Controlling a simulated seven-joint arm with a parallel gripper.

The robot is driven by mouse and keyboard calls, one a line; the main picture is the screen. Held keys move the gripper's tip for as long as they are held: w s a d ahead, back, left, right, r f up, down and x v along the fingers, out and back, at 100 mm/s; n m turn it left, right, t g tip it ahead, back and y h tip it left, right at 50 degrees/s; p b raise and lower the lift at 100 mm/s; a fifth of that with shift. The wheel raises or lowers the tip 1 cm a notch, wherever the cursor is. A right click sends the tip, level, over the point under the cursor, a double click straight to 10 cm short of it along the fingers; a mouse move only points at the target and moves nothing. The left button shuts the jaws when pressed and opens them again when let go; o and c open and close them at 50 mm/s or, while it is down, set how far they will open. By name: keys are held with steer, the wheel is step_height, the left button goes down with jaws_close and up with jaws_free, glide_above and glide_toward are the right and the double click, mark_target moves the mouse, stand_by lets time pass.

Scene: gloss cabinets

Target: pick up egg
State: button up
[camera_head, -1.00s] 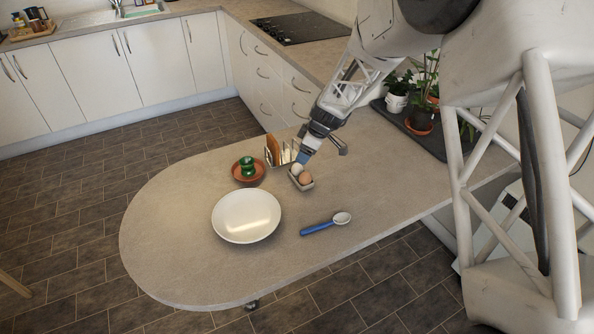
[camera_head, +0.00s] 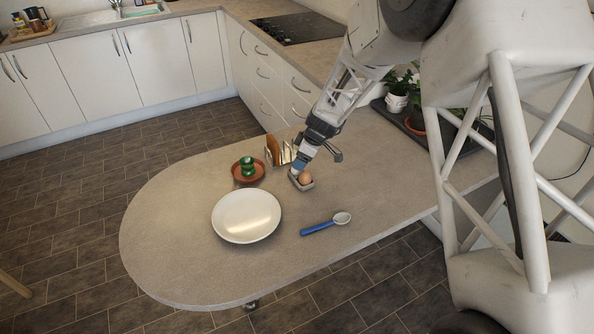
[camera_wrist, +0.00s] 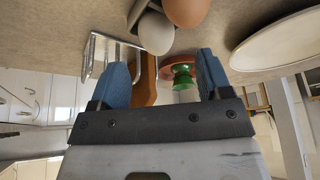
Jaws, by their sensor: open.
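A brown egg (camera_head: 305,178) sits in a small grey holder (camera_head: 300,187) on the counter. A white egg (camera_wrist: 156,34) sits beside the brown egg (camera_wrist: 187,9) in the wrist view; in the head view my gripper mostly hides it. My gripper (camera_head: 298,170) reaches down at the holder from above. In the wrist view its two blue fingers (camera_wrist: 164,72) are apart with nothing held, and the white egg lies just beyond the tips, roughly in line with the gap.
A metal rack (camera_head: 279,154) with brown slices stands close behind the holder. A green object (camera_head: 248,167) sits in a terracotta dish (camera_head: 236,173). A white plate (camera_head: 246,216) and a blue-handled spoon (camera_head: 325,225) lie in front. The rounded counter end at left is clear.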

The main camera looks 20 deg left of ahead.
steer(key=shift+x, duration=2.2)
steer(key=shift+w+d, duration=0.1)
steer(key=shift+w, duration=0.05)
steer(key=c, duration=0.7)
